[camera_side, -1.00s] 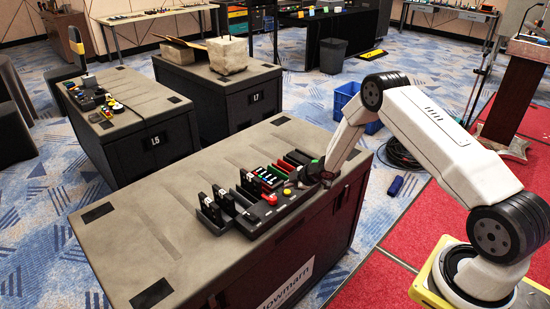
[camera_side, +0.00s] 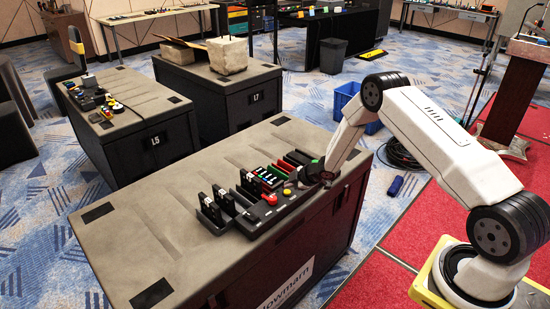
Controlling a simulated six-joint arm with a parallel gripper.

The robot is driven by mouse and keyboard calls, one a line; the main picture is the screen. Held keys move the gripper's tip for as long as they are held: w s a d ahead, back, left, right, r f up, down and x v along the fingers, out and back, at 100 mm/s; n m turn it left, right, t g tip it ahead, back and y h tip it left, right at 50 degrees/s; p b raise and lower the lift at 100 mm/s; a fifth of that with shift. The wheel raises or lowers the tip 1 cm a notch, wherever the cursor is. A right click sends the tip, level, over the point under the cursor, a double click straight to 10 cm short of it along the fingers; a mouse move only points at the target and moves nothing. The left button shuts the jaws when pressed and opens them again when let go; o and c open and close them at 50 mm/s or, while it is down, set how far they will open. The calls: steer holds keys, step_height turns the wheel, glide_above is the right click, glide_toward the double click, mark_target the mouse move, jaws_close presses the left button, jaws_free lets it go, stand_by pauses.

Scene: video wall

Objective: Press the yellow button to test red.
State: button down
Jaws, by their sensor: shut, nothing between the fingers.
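The yellow button (camera_side: 287,191) is a small round cap on the black control panel (camera_side: 256,226) on top of the near case. A red round button (camera_side: 271,199) sits just left of it on the same panel. My gripper (camera_side: 297,181) is low over the panel's right end, close beside the yellow button on its upper right. Its fingers are small, dark and closed with nothing in them. I cannot tell whether the fingertips touch the button or the panel. The gripper's body hides part of the panel's right end.
Black modules (camera_side: 218,205) stand upright on the panel's left part, near a row of coloured strips (camera_side: 270,178). The left part of the case top (camera_side: 150,235) is clear. Two more cases and a blue crate (camera_side: 347,97) stand farther back.

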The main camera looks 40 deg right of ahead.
mark_target(290, 192)
steer(key=shift+f, duration=0.85)
stand_by(1.2)
steer(key=shift+r, duration=0.85)
steer(key=shift+r, duration=2.5)
